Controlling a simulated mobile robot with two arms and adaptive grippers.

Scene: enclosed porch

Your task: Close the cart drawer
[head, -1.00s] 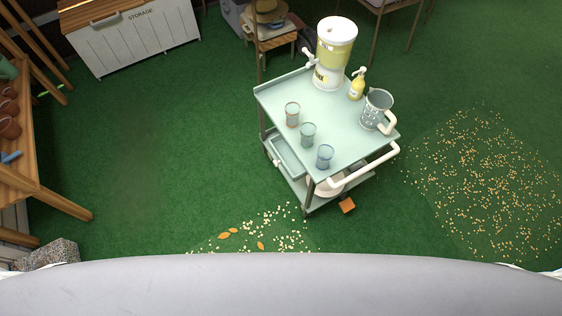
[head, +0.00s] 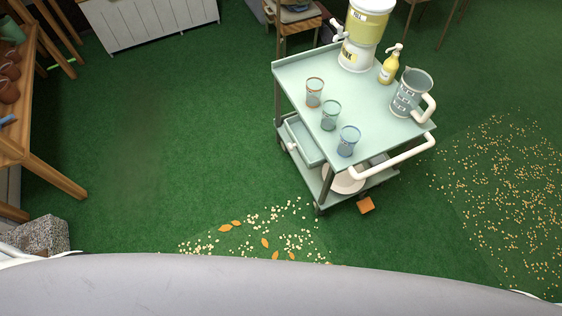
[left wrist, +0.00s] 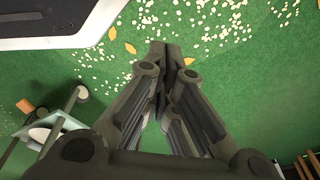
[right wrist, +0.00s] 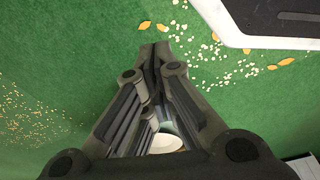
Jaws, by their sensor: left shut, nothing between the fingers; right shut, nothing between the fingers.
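The pale green cart (head: 345,88) stands right of centre in the head view. Its drawer (head: 304,141) hangs below the top at the left side. It sticks out to the left, open, with a white knob (head: 291,147) on its outer face; the inside seems empty. Part of the cart also shows at the lower left of the left wrist view (left wrist: 62,128). My left gripper (left wrist: 172,47) and my right gripper (right wrist: 155,47) are shut and empty above the green floor, apart from the cart. Neither shows in the head view.
Three cups, a drink dispenser (head: 366,35), a yellow bottle (head: 389,67) and a pitcher (head: 411,95) stand on the cart top. A wooden bench (head: 22,130) is at the far left. Scattered bits and leaves lie in front. Green floor left of the cart is clear.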

